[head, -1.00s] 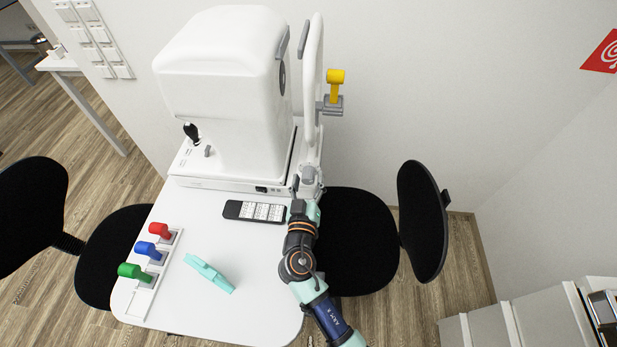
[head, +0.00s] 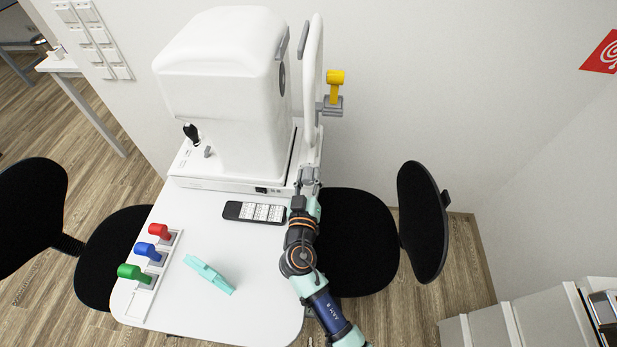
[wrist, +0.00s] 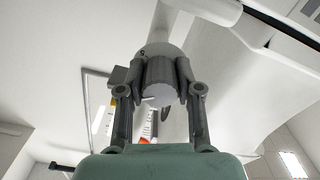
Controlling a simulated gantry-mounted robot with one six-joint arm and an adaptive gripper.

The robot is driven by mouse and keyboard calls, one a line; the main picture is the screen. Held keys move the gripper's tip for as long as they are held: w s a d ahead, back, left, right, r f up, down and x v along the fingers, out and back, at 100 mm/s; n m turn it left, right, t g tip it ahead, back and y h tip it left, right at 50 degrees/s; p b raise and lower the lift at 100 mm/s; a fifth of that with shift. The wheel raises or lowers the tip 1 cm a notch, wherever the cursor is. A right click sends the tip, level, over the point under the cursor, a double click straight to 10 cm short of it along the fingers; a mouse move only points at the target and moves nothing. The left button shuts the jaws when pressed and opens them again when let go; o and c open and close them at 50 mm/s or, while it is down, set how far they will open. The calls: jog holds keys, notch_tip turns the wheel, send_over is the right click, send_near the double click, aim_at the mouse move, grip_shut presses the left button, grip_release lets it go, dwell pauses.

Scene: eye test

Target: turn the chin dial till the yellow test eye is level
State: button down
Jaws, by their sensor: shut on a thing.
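The yellow test eye (head: 335,77) sits on a grey holder (head: 331,106) at the right side of the white upright frame (head: 312,80) in the head view. I cannot tell whether it is level. The chin dial is a grey ribbed cylinder (wrist: 160,80) below the frame; in the wrist view it lies between my two fingers. My gripper (wrist: 157,88) is shut on the dial. In the head view my gripper (head: 307,180) reaches the foot of the frame, and the dial is mostly hidden there.
The white eye-test machine (head: 225,80) stands left of the frame. A black chair (head: 352,240) is right of my arm.

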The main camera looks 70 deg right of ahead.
jog(key=n, duration=0.5)
jog(key=shift+r+n, duration=0.1)
jog(key=shift+n, duration=0.2)
jog(key=n+p, duration=0.2)
jog(key=n, duration=0.3)
jog(key=shift+s+n, duration=0.1)
jog(key=shift+n, duration=0.2)
dwell(0.4)
jog(key=c, duration=0.8)
grip_release()
jog(key=shift+o, duration=0.2)
jog(key=v, duration=1.2)
